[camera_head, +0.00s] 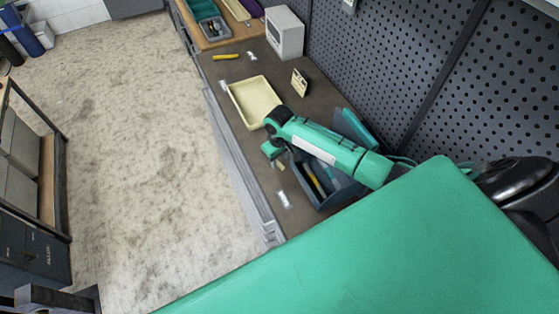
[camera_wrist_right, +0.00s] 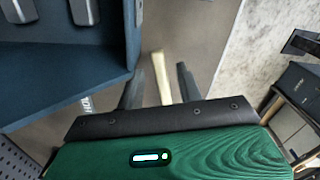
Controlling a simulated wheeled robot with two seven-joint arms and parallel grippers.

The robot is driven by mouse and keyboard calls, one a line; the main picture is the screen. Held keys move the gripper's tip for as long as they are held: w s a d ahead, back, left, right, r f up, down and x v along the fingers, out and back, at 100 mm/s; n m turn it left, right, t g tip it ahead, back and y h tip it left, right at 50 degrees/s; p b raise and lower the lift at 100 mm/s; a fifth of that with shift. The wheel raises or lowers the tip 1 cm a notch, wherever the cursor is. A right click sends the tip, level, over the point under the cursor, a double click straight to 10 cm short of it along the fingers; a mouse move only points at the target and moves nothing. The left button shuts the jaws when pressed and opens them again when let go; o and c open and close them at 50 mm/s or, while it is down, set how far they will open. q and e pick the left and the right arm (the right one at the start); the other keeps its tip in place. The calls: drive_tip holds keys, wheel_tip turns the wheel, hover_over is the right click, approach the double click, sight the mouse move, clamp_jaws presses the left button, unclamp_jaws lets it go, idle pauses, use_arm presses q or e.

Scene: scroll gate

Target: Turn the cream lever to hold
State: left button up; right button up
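The cream lever (camera_wrist_right: 160,77) shows as a thin pale bar in the right wrist view, ahead of my right gripper and between the lines of its two fingers. My right gripper (camera_wrist_right: 159,86) is open, with a gap between the bar and each finger; I cannot tell how deep the bar sits between them. In the head view my right gripper (camera_head: 272,151) points down over the bench, and a small cream piece (camera_head: 280,165) shows just below it. The lever's mount and any hold mark cannot be made out. My left gripper is not in view.
A blue open box (camera_head: 313,193) with several items stands close beside my right gripper; its wall (camera_wrist_right: 70,87) fills the wrist view's left. A cream tray (camera_head: 256,101), a small cream sign (camera_head: 299,83) and a white box (camera_head: 285,32) stand farther back. A perforated wall (camera_head: 400,50) borders the bench.

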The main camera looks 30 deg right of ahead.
drive_tip(key=shift+f, duration=0.8)
clamp_jaws()
